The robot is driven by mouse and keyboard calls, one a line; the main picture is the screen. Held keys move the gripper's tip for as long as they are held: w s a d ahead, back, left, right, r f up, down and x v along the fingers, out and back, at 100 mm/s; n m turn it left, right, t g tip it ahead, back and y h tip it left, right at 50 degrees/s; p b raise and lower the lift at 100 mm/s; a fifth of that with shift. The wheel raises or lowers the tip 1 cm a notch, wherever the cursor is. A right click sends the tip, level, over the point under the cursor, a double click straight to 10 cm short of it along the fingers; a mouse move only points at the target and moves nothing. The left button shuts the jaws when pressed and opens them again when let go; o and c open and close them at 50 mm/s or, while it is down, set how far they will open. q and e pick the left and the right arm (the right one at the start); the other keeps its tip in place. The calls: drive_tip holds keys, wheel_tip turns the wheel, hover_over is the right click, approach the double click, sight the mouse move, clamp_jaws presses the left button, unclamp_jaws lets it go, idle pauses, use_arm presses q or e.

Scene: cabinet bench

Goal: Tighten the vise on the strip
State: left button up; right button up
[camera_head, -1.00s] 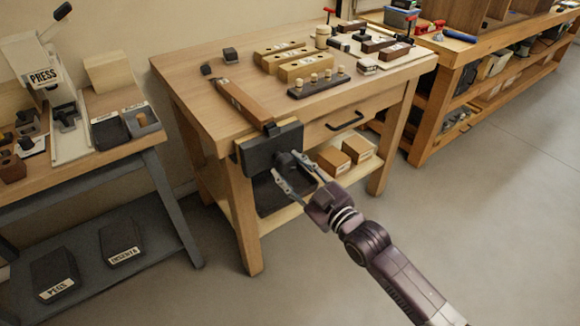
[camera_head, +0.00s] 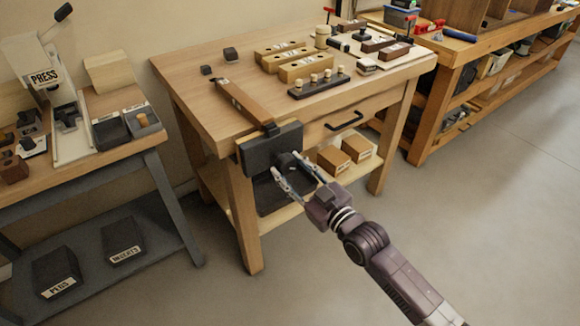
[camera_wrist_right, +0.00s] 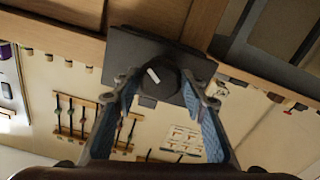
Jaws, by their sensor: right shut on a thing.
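The vise (camera_head: 264,152) is a dark block on the front left corner of the wooden bench, with a round knob (camera_head: 286,160) on its front face. The knob shows in the right wrist view (camera_wrist_right: 157,82) with a pale mark on it. The strip (camera_head: 241,103) is a long brown bar with a pale label, lying on the bench top with its near end at the vise. My right gripper (camera_head: 287,163) is shut on the knob, one finger on each side. In the right wrist view its fingers (camera_wrist_right: 157,90) flank the knob. My left gripper is out of view.
The bench top (camera_head: 190,85) holds labelled wooden blocks (camera_head: 283,55) and a dark peg rack (camera_head: 318,85). A drawer with a black handle (camera_head: 344,120) is right of the vise. A grey press table (camera_head: 110,160) stands left. The floor at right is clear.

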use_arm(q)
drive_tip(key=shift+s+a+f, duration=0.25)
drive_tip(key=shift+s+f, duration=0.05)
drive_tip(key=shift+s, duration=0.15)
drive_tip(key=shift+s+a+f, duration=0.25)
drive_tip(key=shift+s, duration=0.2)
use_arm(e)
drive_tip(key=shift+m, duration=0.7)
use_arm(q)
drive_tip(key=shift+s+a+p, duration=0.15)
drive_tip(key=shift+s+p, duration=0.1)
drive_tip(key=shift+p, duration=0.05)
use_arm(e)
drive_tip(key=shift+m, duration=0.6)
drive_tip(key=shift+m+p, duration=0.35)
drive_tip(key=shift+m, duration=0.75)
use_arm(q)
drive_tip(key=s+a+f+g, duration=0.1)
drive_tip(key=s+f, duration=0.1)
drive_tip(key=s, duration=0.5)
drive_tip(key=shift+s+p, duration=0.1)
drive_tip(key=shift+p, duration=0.2)
use_arm(e)
drive_tip(key=shift+w+m, duration=0.1)
drive_tip(key=shift+m, duration=1.7)
